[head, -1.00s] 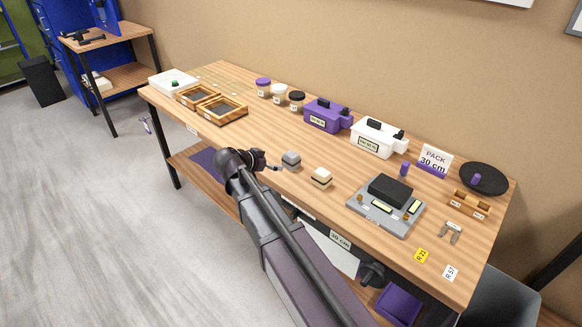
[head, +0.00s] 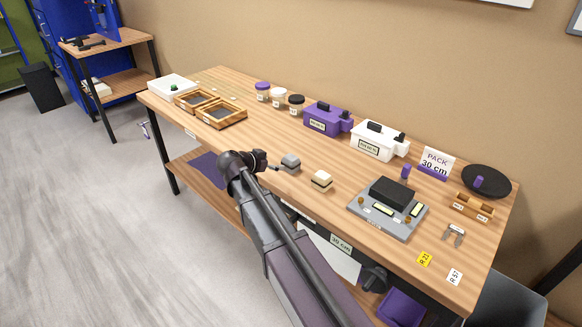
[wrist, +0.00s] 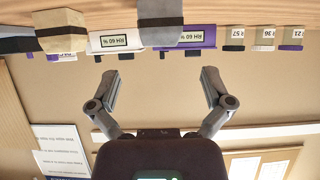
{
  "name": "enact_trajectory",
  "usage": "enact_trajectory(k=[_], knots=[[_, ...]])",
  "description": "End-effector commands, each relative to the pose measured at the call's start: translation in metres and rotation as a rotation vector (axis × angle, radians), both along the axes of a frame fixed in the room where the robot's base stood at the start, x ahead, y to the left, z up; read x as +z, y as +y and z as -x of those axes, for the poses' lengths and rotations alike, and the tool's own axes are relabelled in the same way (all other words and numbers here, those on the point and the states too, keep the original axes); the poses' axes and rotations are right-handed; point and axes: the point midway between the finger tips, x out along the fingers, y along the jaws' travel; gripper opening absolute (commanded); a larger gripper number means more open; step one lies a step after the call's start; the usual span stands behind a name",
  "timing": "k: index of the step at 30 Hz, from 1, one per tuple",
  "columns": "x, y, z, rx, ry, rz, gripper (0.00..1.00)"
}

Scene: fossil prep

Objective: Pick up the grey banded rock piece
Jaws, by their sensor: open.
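The grey banded rock piece (head: 291,163) sits on the wooden bench near its front edge. In the upside-down wrist view, the grey piece (wrist: 160,22) with its dark band is at the top middle, ahead of and between the finger lines. My gripper (head: 273,167) is just left of the rock in the head view. Its two fingers (wrist: 160,77) are spread apart with nothing between them. The fingers are small and partly hidden by my wrist in the head view.
A cream banded block (head: 321,182) stands close by on the right. Behind are several lidded jars (head: 279,95), a purple box (head: 322,118) and a white box (head: 374,141). Wooden trays (head: 221,113) lie left, a grey device (head: 385,212) right.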

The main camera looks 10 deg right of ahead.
Motion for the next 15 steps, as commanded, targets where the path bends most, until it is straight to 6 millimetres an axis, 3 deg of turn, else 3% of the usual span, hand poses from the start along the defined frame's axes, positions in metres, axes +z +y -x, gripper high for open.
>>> enact_trajectory(k=[6,15], knots=[[-0.019,-0.023,-0.018,0.0,0.0,0.0,1.0],[-0.024,-0.034,-0.025,0.001,0.0,0.0,1.0]])
